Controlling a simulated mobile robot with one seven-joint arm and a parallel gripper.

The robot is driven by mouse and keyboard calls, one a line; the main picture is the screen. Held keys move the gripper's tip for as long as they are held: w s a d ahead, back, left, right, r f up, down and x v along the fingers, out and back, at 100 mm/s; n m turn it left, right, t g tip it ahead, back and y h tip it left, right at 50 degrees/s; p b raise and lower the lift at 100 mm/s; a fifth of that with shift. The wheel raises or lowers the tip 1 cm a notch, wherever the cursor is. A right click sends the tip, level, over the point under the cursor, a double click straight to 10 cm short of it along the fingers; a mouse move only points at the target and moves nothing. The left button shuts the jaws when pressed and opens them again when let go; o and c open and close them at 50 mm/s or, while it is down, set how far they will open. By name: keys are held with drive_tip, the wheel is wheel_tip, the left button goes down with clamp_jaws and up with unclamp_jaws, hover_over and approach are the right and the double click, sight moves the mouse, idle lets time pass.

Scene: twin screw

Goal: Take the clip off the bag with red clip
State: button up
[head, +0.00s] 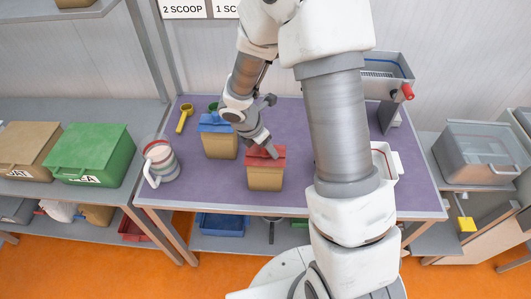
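The bag with the red clip (265,176) stands upright near the front of the purple table. It has a tan body, and the red clip (264,155) lies across its top. My gripper (271,149) is directly over the red clip, with a fingertip at or just above it. I cannot tell whether it touches the clip or how far apart the fingers are. A second tan bag (220,146) with a blue clip (217,122) stands behind and to the left, close to my wrist.
A striped pitcher (161,161) stands at the table's left edge. A yellow scoop (185,117) lies at the back left. A white container (385,160) is right of my arm. The purple tabletop (205,180) is clear at the front left. Green (90,153) and tan bins are on the left shelf.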

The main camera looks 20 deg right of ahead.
clamp_jaws()
idle(0.3)
drive_tip(key=shift+r, duration=0.1)
